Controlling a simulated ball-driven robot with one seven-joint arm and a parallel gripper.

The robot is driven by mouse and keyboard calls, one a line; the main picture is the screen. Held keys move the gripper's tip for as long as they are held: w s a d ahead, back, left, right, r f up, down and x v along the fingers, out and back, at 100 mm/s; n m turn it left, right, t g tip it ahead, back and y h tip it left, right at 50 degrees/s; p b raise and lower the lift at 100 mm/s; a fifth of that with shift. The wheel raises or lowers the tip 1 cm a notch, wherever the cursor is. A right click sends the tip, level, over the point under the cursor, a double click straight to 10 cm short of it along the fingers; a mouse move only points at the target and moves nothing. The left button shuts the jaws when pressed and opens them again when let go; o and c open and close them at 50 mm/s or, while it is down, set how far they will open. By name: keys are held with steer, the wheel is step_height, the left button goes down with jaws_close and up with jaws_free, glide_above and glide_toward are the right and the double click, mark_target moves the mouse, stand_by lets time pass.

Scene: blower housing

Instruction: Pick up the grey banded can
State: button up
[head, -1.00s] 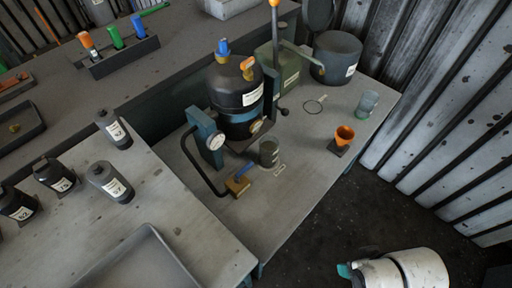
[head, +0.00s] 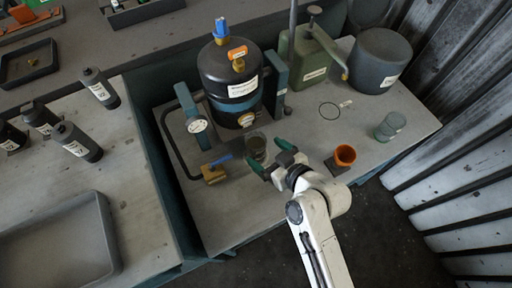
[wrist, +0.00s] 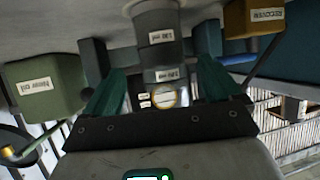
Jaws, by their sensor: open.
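The grey banded can (head: 257,146) stands upright on the bench in front of the black tank, next to the blue-handled brass valve. My gripper (head: 271,156) is open, its green fingers reaching toward the can from the lower right. One fingertip partly covers the can's lower part in the head view. In the wrist view, which looks upside down, the can (wrist: 155,30) hangs at top centre, just beyond and between the two spread fingers (wrist: 163,85). I cannot tell whether either finger touches it.
The black tank (head: 229,75) with gauges stands close behind the can. The brass valve (head: 214,172) lies just left. A green box (head: 307,62) stands behind.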

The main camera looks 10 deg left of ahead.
mark_target(262, 151)
steer(key=shift+x, duration=2.75)
steer(key=shift+s+f, duration=0.1)
steer(key=shift+c, duration=0.4)
steer(key=c, duration=1.1)
